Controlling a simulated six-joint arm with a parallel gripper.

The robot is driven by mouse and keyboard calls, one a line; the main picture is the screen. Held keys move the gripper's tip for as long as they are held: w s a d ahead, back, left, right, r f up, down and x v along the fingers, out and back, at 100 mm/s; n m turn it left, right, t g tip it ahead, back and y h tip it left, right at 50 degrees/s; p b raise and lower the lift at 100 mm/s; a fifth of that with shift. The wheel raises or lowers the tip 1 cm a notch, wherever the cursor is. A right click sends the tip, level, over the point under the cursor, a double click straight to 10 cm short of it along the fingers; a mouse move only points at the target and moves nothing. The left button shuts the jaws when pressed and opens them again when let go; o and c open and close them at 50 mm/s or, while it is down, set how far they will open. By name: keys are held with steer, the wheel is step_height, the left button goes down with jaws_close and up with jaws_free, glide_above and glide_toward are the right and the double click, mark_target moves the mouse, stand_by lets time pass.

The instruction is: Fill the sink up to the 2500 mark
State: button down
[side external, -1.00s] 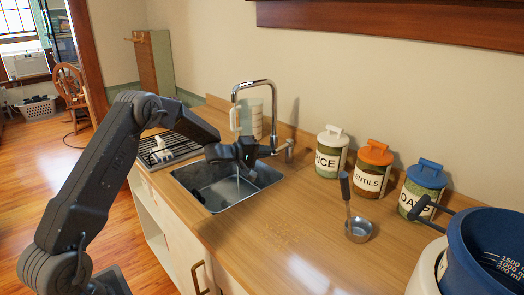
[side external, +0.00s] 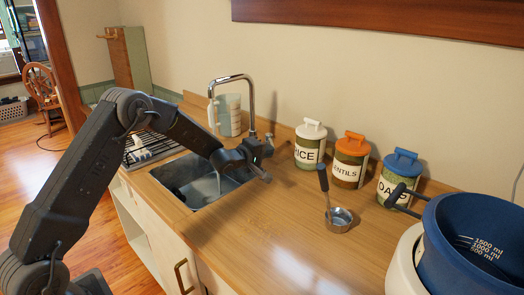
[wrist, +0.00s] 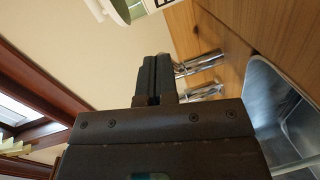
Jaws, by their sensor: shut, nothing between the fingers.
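The metal sink (side external: 203,188) is set into the wooden counter, and its right part also shows in the wrist view (wrist: 280,105). A pale vertical streak in the basin, below my arm, may be running water; I cannot make out a water level or any 2500 mark. The chrome faucet (side external: 253,95) arches over the sink from behind. My gripper (side external: 264,174) is shut and empty, just in front of the faucet's base at the sink's right side. In the wrist view, my closed fingers (wrist: 154,75) are beside chrome faucet parts (wrist: 200,64); contact cannot be told.
A clear measuring jug (side external: 229,115) stands behind the sink. A drying rack (side external: 145,150) lies left of it. Rice (side external: 309,146), lentils (side external: 350,161) and oats (side external: 396,178) jars line the wall. A ladle (side external: 340,219) and a blue pot (side external: 465,235) stand right. The front counter is clear.

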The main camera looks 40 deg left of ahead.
steer(key=shift+w+d, duration=0.1)
steer(key=shift+d, duration=0.05)
stand_by(0.5)
steer(key=s+d+r, duration=0.1)
steer(key=s+r, duration=0.1)
steer(key=s, duration=1.1)
steer(key=shift+r, duration=0.2)
stand_by(5.8)
